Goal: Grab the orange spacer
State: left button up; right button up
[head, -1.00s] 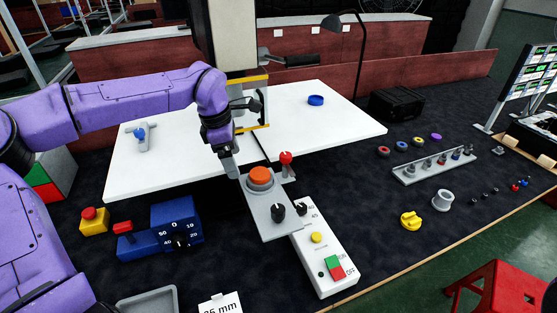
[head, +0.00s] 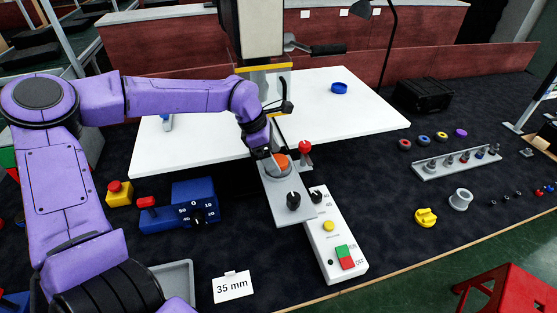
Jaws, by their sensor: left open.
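The orange spacer (head: 283,165) is a short orange disc seated on a round grey holder, on a grey plate (head: 281,201) near the middle of the head view. My left gripper (head: 274,161) is open and comes down from the upper left right at the spacer. It covers the spacer's left part. I cannot tell whether the fingers touch it or straddle it. My right gripper is not in view.
A red-knobbed lever (head: 305,148) stands close beside the spacer. A white control box (head: 329,240), a blue dial box (head: 196,208) and a machine column (head: 262,30) are near. A blue ring (head: 339,88) lies on the white table (head: 375,115). Small rings lie at right.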

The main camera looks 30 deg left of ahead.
pick_arm(q)
jog(key=shift+s+r, duration=0.1)
jog(key=shift+s, duration=0.1)
jog(key=c, duration=0.3)
jog(key=shift+w, duration=0.1)
jog(key=c, duration=0.8)
jog(key=shift+c, duration=0.2)
